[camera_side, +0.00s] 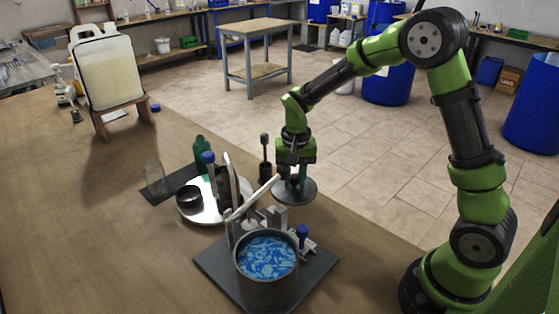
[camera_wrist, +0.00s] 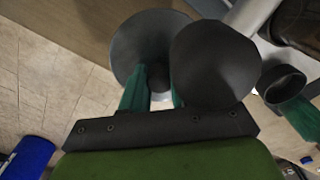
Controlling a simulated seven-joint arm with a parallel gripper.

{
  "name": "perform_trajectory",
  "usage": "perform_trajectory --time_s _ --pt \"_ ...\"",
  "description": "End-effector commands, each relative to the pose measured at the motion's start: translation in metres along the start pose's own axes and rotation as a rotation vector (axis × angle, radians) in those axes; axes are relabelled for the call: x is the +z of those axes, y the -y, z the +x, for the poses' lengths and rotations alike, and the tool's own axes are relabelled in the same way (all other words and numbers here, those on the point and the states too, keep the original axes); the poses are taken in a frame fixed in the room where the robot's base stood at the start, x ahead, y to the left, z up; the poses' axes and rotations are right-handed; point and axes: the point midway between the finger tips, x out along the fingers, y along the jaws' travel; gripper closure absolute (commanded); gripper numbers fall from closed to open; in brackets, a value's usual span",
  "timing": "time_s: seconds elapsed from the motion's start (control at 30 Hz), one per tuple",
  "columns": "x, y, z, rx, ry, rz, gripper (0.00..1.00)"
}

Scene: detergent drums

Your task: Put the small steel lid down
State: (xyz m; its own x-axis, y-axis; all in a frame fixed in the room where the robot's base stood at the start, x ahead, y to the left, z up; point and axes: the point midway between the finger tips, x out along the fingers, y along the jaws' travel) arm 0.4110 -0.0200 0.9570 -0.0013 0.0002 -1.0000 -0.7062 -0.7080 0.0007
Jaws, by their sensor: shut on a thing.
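The small steel lid (camera_side: 304,194) is a grey disc, level, below my gripper (camera_side: 293,178) near the table's far edge in the side view. My gripper is shut on the middle of the lid from above. I cannot tell whether the lid's underside touches the table. In the wrist view, the grey lid (camera_wrist: 128,45) shows beyond the green fingertips of my gripper (camera_wrist: 158,92). A dark round disc (camera_wrist: 212,65) covers part of the lid there; what it is I cannot tell.
An open drum (camera_side: 268,292) with blue and white contents stands on a dark mat (camera_side: 215,262). A round white tray (camera_side: 205,215) holds a black jar (camera_side: 188,198). A dark upright brush (camera_side: 265,150) stands just left of my gripper. The front left of the table (camera_side: 90,230) is clear.

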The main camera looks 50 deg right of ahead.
Motion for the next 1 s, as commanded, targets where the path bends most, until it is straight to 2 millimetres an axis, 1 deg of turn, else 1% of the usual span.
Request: perform_trajectory --time_s 0.07,0.2,0.33,0.43,0.77,0.8,0.97,1.0 --pt "0.0 0.0 0.006 0.0 0.001 0.0 1.0" --pt "0.0 -0.001 0.028 0.003 0.002 0.001 1.0" --pt "0.0 -0.001 0.045 0.001 0.001 0.003 1.0" --pt "0.0 -0.001 0.05 -0.001 0.0 0.003 1.0" --pt "0.0 -0.001 0.052 0.0 -0.001 0.001 1.0" --pt "0.0 -0.001 0.053 -0.001 -0.001 0.001 0.7" --pt "0.0 -0.001 0.053 -0.001 -0.001 0.001 0.46" --pt "0.0 -0.001 0.052 -0.001 -0.001 0.001 0.46"
